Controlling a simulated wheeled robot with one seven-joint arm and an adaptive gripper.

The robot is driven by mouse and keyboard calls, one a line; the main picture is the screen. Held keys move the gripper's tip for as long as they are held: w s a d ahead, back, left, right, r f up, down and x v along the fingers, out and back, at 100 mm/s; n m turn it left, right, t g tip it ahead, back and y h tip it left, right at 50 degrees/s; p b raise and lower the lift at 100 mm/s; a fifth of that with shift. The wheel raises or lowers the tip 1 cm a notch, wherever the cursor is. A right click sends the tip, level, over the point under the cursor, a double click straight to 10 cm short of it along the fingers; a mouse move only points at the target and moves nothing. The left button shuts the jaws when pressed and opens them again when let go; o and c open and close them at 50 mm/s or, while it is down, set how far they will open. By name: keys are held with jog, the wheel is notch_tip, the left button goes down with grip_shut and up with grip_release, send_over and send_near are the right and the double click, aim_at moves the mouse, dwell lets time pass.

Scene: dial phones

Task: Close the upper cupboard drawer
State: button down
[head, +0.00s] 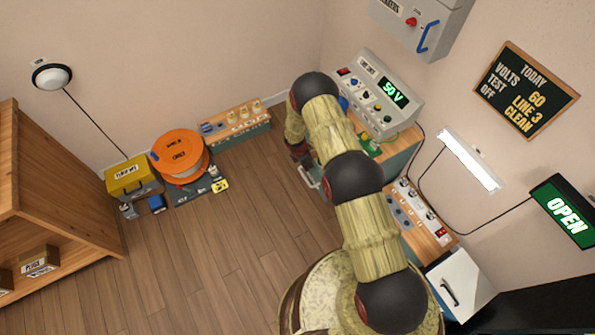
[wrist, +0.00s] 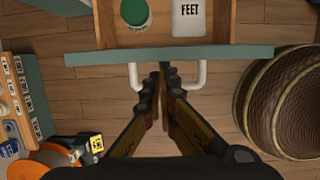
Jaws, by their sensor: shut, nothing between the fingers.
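The upper cupboard drawer is pulled out. Its teal front (wrist: 225,52) and white handle (wrist: 201,76) show in the wrist view. A green round tin (wrist: 135,13) and a white box marked FEET (wrist: 188,17) are in the drawer. My gripper (wrist: 162,76) is shut and empty, its fingertips over the middle of the handle, close to the drawer front; I cannot tell whether they touch. In the head view the cupboard (head: 400,152) stands by the right wall, and my arm hides much of it and the drawer.
On the cupboard sits a grey meter box (head: 378,95) reading 50 V. A bench with switches (head: 425,222) is to its right. An orange reel (head: 180,152) and a yellow box (head: 130,177) stand at the back left. The wooden floor (head: 200,260) in the middle is clear.

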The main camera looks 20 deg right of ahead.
jog(key=w+d+b, duration=0.1)
jog(key=w+d, duration=0.2)
jog(key=d, duration=1)
jog(key=shift+w+d, duration=0.4)
jog(key=shift+a, duration=0.1)
